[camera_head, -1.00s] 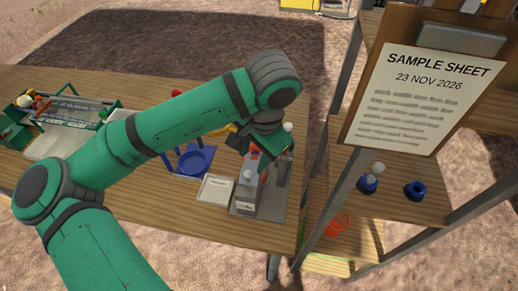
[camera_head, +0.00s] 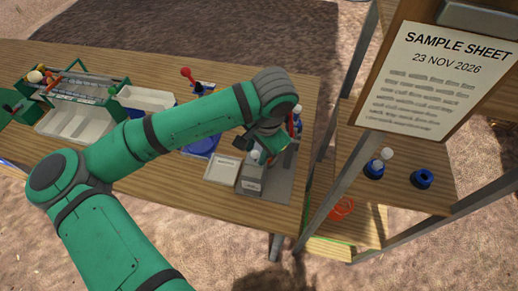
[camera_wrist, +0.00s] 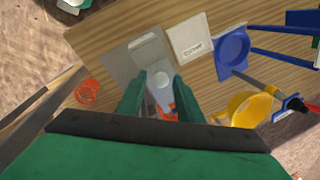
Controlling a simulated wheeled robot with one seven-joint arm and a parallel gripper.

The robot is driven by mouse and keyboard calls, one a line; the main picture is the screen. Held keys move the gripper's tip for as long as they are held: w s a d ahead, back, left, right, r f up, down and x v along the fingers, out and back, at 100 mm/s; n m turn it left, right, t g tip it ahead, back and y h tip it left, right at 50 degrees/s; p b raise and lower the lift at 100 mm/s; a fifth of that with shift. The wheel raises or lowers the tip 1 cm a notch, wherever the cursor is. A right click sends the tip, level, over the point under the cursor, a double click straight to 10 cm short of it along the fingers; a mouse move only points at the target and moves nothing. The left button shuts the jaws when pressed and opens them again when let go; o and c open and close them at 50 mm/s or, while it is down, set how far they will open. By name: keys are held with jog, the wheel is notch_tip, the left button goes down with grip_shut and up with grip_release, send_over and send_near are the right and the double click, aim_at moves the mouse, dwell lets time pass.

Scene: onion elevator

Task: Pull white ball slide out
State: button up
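A grey device (camera_head: 251,186) stands on a grey base plate near the table's right end. A white ball (camera_head: 254,154) shows at the device, partly hidden by my gripper. In the wrist view a pale round knob, which looks like this ball (camera_wrist: 161,79), lies between my fingertips on the grey device. My gripper (camera_wrist: 157,92) is open, with its two green fingers on either side of the ball. I cannot tell whether they touch it. In the head view my gripper (camera_head: 257,147) is low over the device, and its tips are largely hidden.
A white labelled tray (camera_head: 222,168) lies beside the device, with a blue dish (camera_wrist: 232,48) beyond it. The sample sheet (camera_head: 437,80) and shelf frame stand right of the table.

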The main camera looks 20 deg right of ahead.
grip_shut()
jog(key=shift+s+a, duration=0.45)
jog(key=shift+s, duration=0.25)
jog(key=shift+s+a, duration=0.45)
jog(key=shift+s, duration=0.3)
jog(key=shift+s+a, duration=0.45)
jog(key=shift+s, duration=0.25)
jog(key=shift+o, duration=1.9)
grip_release()
jog(key=shift+a, duration=0.1)
jog(key=shift+r, duration=0.1)
jog(key=shift+w+r, duration=0.1)
jog(key=shift+r, duration=2.8)
